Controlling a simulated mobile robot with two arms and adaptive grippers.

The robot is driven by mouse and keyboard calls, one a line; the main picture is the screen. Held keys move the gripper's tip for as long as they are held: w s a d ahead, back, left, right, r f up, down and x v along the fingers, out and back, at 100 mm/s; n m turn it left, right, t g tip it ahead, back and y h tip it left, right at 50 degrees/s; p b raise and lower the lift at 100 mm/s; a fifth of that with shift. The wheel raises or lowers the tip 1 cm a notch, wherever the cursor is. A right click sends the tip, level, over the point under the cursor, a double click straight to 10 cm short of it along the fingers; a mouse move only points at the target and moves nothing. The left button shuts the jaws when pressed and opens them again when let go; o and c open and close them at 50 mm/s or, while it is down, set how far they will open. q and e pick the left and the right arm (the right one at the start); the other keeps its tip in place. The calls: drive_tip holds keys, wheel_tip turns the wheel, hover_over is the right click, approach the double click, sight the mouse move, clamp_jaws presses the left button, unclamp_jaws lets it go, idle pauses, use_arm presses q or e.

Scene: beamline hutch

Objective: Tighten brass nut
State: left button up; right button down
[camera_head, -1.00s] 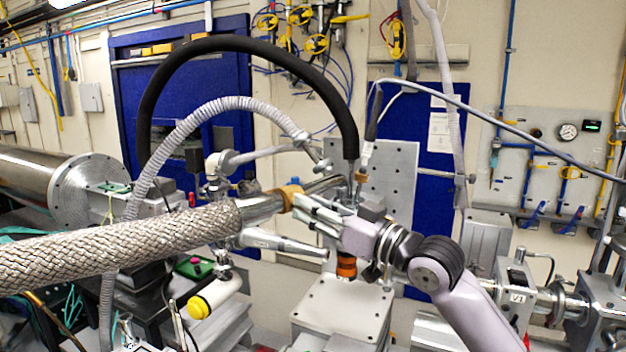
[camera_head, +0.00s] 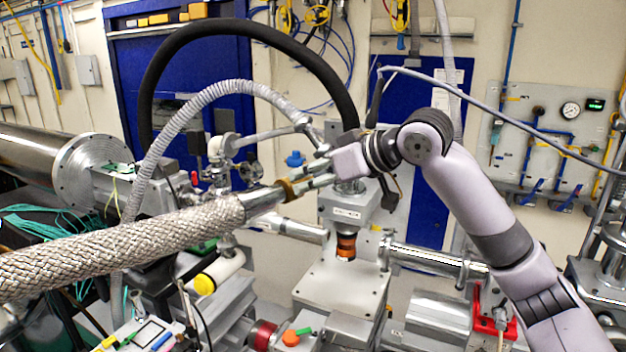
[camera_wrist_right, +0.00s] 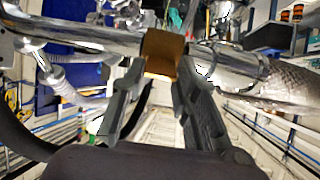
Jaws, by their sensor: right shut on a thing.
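The brass nut (camera_head: 287,189) sits on the metal pipe at the end of the thick braided hose (camera_head: 130,243). In the right wrist view the nut (camera_wrist_right: 163,54) is a golden-brown collar around the pipe, with the braided hose (camera_wrist_right: 268,80) to its right. My right gripper (camera_head: 293,187) comes in from the right with its fingertips at the nut. In the right wrist view the dark fingers of this gripper (camera_wrist_right: 160,68) stand on either side of the nut, shut on it. The fingers hide part of the nut in the head view. My left gripper is not in view.
A black hose (camera_head: 218,31) and a grey corrugated hose (camera_head: 176,122) arch over the pipe. A copper-coloured fitting (camera_head: 346,246) stands below my right gripper on a pale metal block (camera_head: 335,292). A steel pipe (camera_head: 436,261) runs to the right.

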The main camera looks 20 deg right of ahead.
idle(0.4)
drive_tip(key=c, duration=1.2)
unclamp_jaws()
drive_tip(key=shift+w, duration=0.1)
drive_tip(key=shift+c, duration=0.2)
drive_tip(key=v, duration=1.2)
drive_tip(key=shift+r, duration=0.1)
drive_tip(key=shift+a, duration=0.1)
